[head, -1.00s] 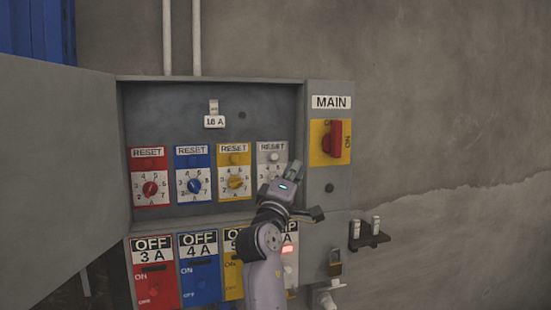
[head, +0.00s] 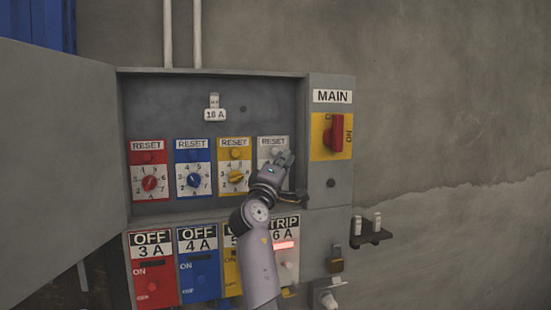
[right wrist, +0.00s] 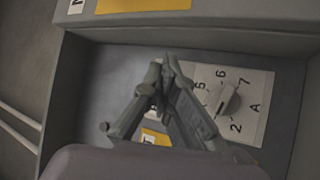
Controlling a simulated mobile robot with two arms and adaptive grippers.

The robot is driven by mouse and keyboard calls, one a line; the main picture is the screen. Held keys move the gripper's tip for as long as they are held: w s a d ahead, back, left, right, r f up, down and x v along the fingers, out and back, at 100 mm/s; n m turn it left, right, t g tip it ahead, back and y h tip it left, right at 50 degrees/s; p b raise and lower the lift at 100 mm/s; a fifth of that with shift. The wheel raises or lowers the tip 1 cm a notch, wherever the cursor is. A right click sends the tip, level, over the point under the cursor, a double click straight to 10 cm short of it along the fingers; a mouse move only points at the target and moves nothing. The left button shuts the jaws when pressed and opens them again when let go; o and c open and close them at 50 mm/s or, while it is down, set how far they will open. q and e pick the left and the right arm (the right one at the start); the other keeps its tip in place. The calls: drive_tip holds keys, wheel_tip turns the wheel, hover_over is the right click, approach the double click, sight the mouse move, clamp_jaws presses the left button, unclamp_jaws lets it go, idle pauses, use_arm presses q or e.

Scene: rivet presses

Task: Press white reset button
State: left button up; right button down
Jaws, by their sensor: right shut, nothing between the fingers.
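The white reset plate (head: 264,157) is the rightmost of the coloured reset plates inside the open grey cabinet, with a RESET label at its top. My right gripper (head: 284,156) is in front of this plate, with its fingertips just below the label. The white button is largely hidden behind the fingers, and I cannot tell whether they touch it. In the right wrist view, the gripper (right wrist: 165,68) is shut and empty, beside the white dial (right wrist: 228,100) on its numbered plate. My left gripper is not in view.
Red (head: 149,183), blue (head: 193,180) and yellow (head: 235,177) dials stand to the left. The red MAIN switch (head: 337,133) is to the right. Below, the white TRIP breaker (head: 289,268) shows a lit red lamp. The open cabinet door (head: 60,150) fills the left.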

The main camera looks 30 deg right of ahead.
drive_tip(key=shift+w+d+b, duration=0.25)
drive_tip(key=shift+w+b, duration=0.05)
drive_tip(key=shift+w, duration=0.6)
drive_tip(key=shift+w, duration=0.2)
idle(0.7)
drive_tip(key=shift+w+d, duration=0.1)
drive_tip(key=shift+w, duration=0.1)
drive_tip(key=shift+w+d+r+b, duration=0.1)
drive_tip(key=shift+w+b, duration=0.3)
drive_tip(key=shift+w, duration=0.1)
idle(0.8)
drive_tip(key=shift+s, duration=0.1)
drive_tip(key=shift+s+a, duration=0.2)
drive_tip(key=shift+s, duration=0.6)
drive_tip(key=s, duration=0.2)
drive_tip(key=s+a+p, duration=0.1)
drive_tip(key=s, duration=0.2)
drive_tip(key=shift+a, duration=0.1)
